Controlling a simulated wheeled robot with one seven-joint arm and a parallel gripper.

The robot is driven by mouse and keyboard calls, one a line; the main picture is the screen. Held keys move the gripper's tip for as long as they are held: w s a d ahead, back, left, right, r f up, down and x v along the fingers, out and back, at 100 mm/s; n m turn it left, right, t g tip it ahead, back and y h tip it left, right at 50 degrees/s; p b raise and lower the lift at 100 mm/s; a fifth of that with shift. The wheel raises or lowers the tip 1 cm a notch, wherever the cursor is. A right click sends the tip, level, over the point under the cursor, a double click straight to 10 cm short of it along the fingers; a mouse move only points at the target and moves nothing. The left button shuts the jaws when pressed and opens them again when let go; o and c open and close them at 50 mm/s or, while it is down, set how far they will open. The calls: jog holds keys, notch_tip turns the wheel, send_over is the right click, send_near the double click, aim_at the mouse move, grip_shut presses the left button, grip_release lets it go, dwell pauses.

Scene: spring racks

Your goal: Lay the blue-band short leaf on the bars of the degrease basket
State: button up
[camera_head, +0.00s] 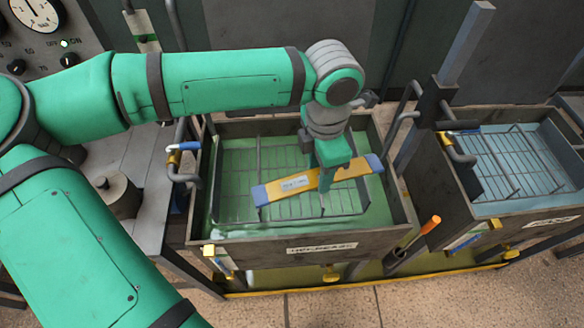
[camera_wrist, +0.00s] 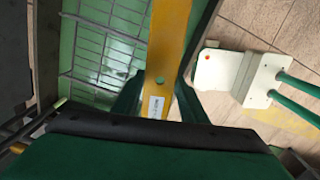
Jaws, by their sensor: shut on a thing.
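The leaf (camera_head: 345,172) is a yellow flat bar with blue ends and a white label. My gripper (camera_head: 325,182) is shut on it near its middle, pointing down. The leaf lies crosswise over the degrease basket (camera_head: 258,160), a wire rack in a tank of green liquid. Its left end is lower in the picture than its right. I cannot tell whether it touches the bars. In the wrist view the leaf (camera_wrist: 168,45) runs up between the fingers (camera_wrist: 158,98), with the basket bars (camera_wrist: 100,45) to its left.
The tank's dark rim (camera_head: 395,185) surrounds the basket, with a label on its front wall. A second tank (camera_head: 530,206) with bluish liquid and a rack stands to the right, beside a grey post (camera_head: 465,45). An orange-handled tool (camera_head: 430,226) sits between the tanks. A gauge panel (camera_head: 40,40) is at left.

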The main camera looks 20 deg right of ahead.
jog(key=w+a+f+m, duration=0.2)
jog(key=w+f, duration=0.1)
jog(key=w, duration=1)
jog(key=shift+m, duration=0.3)
jog(key=shift+w+a+f, duration=0.1)
jog(key=shift+w+f, duration=0.1)
jog(key=shift+f, duration=1.5)
jog(key=shift+w+a+f, duration=0.1)
jog(key=shift+w+f, duration=0.05)
jog(key=shift+f, duration=1.5)
jog(key=shift+w+f, duration=0.2)
jog(key=shift+f, duration=1.5)
jog(key=shift+f, duration=0.5)
jog(key=o, duration=1.4)
notch_tip(320, 180, up, 13)
jog(key=shift+d, duration=0.1)
